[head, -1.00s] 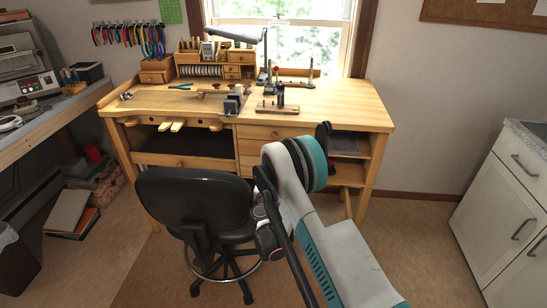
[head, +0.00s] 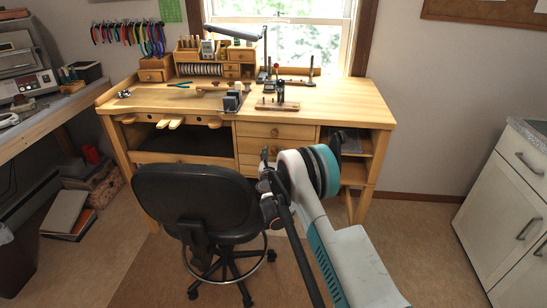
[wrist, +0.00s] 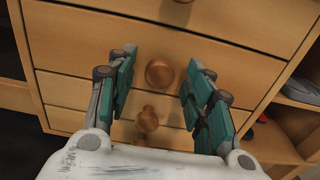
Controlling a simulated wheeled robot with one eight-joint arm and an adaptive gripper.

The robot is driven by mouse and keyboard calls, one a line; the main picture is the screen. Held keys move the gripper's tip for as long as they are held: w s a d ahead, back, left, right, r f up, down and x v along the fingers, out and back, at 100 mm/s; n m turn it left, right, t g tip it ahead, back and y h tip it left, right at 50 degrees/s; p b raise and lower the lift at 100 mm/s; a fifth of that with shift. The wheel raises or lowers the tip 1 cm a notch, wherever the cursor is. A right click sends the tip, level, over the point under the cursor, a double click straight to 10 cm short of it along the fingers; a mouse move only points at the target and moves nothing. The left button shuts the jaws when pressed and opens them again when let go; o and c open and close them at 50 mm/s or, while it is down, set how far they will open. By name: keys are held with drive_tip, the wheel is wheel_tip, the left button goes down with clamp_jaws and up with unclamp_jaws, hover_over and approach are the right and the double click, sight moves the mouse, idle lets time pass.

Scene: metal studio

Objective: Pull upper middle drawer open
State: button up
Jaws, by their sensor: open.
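The wooden workbench (head: 365,108) has a stack of drawers with round knobs below its top. In the wrist view, the upper middle drawer (wrist: 85,92) is the second one down and looks shut. Its round wooden knob (wrist: 159,73) shows between the two fingers of my gripper (wrist: 158,60). My gripper is open, with a finger on each side of the knob and visible gaps on both sides. I cannot tell how far the fingertips are from the drawer front. In the head view, my arm hides most of the gripper and the lower drawers.
The top drawer (head: 250,130) is above, and a lower knob (wrist: 147,119) sits just below between the fingers. A black chair (head: 195,195) stands left of my arm. Open shelves (head: 352,147) are right of the drawers. A white cabinet (head: 510,210) stands at far right.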

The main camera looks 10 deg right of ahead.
drive_tip(key=shift+w, duration=0.1)
clamp_jaws()
drive_tip(key=v, duration=0.4)
drive_tip(key=shift+s, duration=0.3)
unclamp_jaws()
drive_tip(key=shift+a, duration=0.1)
drive_tip(key=v, duration=0.7)
drive_tip(key=shift+s, duration=0.2)
